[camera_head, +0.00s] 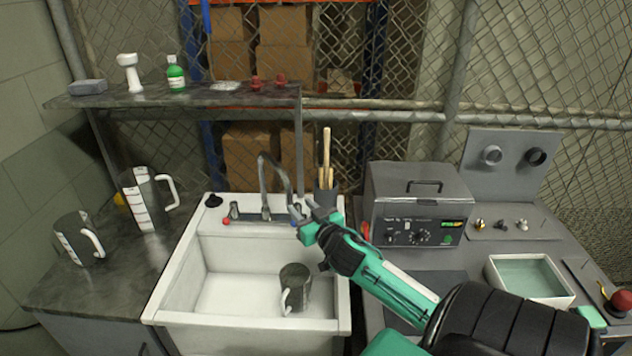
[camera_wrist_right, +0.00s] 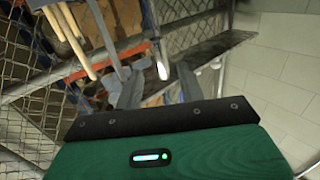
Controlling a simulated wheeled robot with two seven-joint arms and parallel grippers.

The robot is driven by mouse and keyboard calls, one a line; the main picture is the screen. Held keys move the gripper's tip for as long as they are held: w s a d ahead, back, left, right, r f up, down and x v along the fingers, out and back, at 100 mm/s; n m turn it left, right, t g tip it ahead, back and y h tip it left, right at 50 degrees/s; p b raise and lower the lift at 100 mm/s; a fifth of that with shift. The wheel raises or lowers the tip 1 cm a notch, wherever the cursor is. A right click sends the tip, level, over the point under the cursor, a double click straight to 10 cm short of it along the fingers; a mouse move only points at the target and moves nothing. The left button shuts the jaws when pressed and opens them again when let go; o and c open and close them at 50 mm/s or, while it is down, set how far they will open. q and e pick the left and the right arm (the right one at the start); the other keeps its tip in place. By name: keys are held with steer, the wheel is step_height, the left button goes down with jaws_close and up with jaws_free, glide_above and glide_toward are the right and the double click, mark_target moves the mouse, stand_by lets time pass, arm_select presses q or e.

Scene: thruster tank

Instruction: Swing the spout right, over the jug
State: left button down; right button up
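The grey spout (camera_head: 275,170) rises behind the white sink (camera_head: 330,325), arches over, and comes down on the right close to my right gripper. A grey jug (camera_head: 295,284) with a white handle stands inside the basin, right of its middle. My right gripper (camera_head: 304,210) is at the sink's back right, at the spout's lower right end. In the right wrist view, its two grey fingers (camera_wrist_right: 157,88) stand apart, with the dark tube of the spout (camera_wrist_right: 154,35) coming down near the gap. I cannot tell whether they touch it. My left gripper is out of view.
Two measuring jugs (camera_head: 148,200) (camera_head: 78,240) stand on the left counter. A shelf (camera_head: 215,97) with small items hangs behind. Wooden-handled tools (camera_head: 326,160) stand behind my right gripper. A grey control box (camera_head: 415,205) and a water-filled tray (camera_head: 530,280) are on the right.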

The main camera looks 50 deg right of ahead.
steer(key=b+v, duration=0.1)
steer(key=v, duration=0.5)
steer(key=shift+s, duration=0.2)
stand_by(0.4)
